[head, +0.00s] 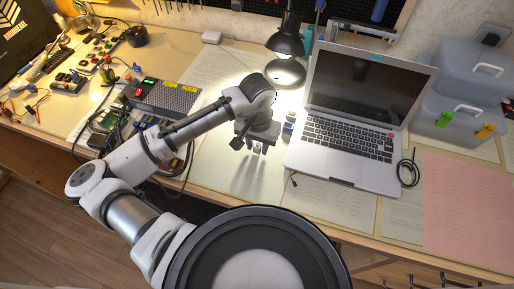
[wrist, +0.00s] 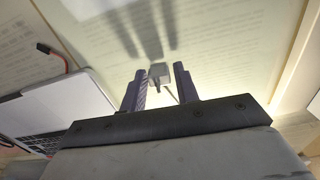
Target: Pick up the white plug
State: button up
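The white plug (wrist: 159,72) shows as a small pale block between my fingertips in the wrist view, with a dark part and a thin pale line below it. In the head view the plug is too small to make out clearly.
The open laptop (head: 345,150) is right of my gripper, with a lit desk lamp (head: 287,45) behind. A grey device (head: 165,98) and cables lie left. A small white box (head: 211,37) lies at the back. Plastic cases (head: 460,100) stand far right. Desk in front is mostly clear.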

grip_shut()
jog(key=shift+r, duration=0.1)
